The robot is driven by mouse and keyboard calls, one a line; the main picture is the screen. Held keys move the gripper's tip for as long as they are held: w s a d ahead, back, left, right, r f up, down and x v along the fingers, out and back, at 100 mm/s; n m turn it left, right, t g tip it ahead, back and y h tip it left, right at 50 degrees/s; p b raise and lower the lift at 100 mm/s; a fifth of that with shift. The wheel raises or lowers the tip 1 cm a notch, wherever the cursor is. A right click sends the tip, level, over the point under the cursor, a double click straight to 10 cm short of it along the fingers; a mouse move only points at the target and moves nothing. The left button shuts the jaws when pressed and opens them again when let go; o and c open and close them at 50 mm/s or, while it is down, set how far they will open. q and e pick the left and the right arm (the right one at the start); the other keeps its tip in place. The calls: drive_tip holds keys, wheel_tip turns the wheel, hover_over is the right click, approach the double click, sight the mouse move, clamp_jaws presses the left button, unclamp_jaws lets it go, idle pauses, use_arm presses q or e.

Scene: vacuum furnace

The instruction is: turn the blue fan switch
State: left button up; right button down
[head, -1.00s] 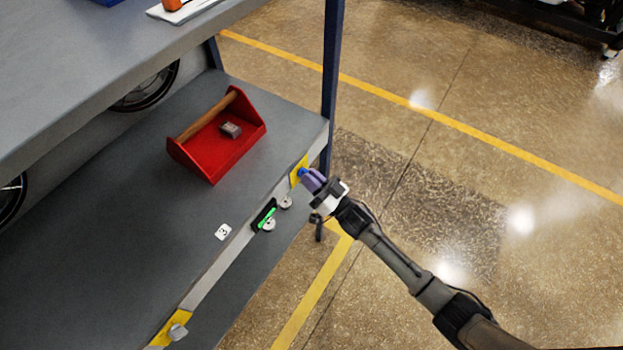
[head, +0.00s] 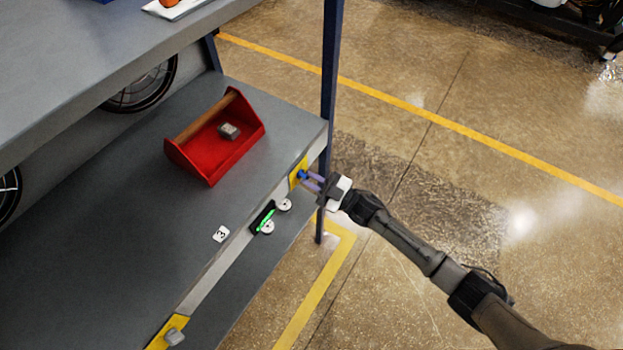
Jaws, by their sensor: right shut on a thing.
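The blue fan switch (head: 302,174) sits on a yellow plate (head: 296,170) at the right end of the shelf's front edge. My right gripper (head: 309,180) comes in from the right and is shut on the blue switch, with its two purple fingers on either side of the knob. The fingers hide part of the knob. My left gripper is not in the view.
A grey knob (head: 174,336) on another yellow plate is at the near left end. A red toolbox (head: 214,137) rests on the shelf. A blue post (head: 330,100) stands close behind my gripper.

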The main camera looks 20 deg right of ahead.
drive_tip(key=shift+n, duration=0.4)
drive_tip(key=c, duration=1.2)
unclamp_jaws()
drive_tip(key=shift+s+d+f, duration=0.2)
drive_tip(key=shift+s+d, duration=0.15)
drive_tip(key=shift+d, duration=0.05)
drive_tip(key=v, duration=1.2)
drive_tip(key=shift+s+d, duration=0.2)
drive_tip(key=shift+d, duration=0.1)
